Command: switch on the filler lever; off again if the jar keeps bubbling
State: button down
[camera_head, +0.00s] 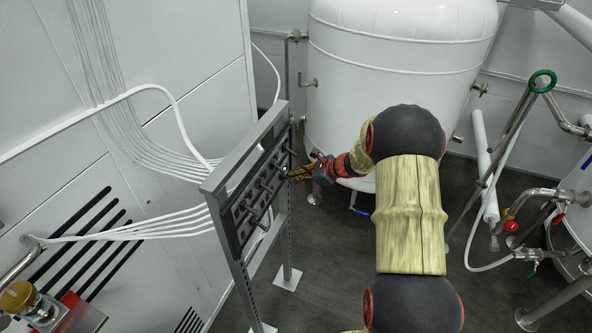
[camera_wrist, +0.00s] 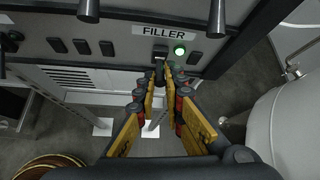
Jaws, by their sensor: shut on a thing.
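The FILLER label (camera_wrist: 160,30) is on the dark control panel (camera_wrist: 120,30) at the top of the wrist view. A green lamp (camera_wrist: 179,50) glows below the label. The dark filler lever (camera_wrist: 160,52) is left of the lamp, its lower end between my fingertips. My gripper (camera_wrist: 161,70) is shut on the lever, with its yellow fingers converging there. In the head view my gripper (camera_head: 290,175) reaches the panel (camera_head: 236,221) from the right. The lever's exact tilt is hard to tell. I cannot make out a jar in either view.
Other dark levers (camera_wrist: 88,10) stick out near the wrist view's top edge. A large white tank (camera_head: 400,60) stands behind the panel, and pipes with a red valve knob (camera_head: 511,226) are at the right. White cables (camera_head: 150,225) run left of the frame.

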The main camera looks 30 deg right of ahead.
jog(key=shift+w+a+r+g+h+p, duration=0.15)
jog(key=shift+r+g+h+p, duration=0.35)
jog(key=shift+p, duration=1.4)
jog(key=shift+w+a+r+g+h+p, duration=0.1)
jog(key=shift+r+g+h+p, duration=0.4)
jog(key=shift+p, duration=1.35)
jog(key=shift+f+g+p, duration=0.1)
jog(key=shift+g+p, duration=0.3)
jog(key=shift+p, duration=0.35)
jog(key=shift+w+f+p, duration=0.1)
jog(key=shift+p, duration=0.5)
jog(key=c, duration=2)
grip_release()
jog(key=shift+o, duration=0.5)
jog(key=v, duration=1.2)
jog(key=shift+w+a+n, duration=0.1)
jog(key=shift+w+n, duration=0.05)
jog(key=shift+n, duration=0.15)
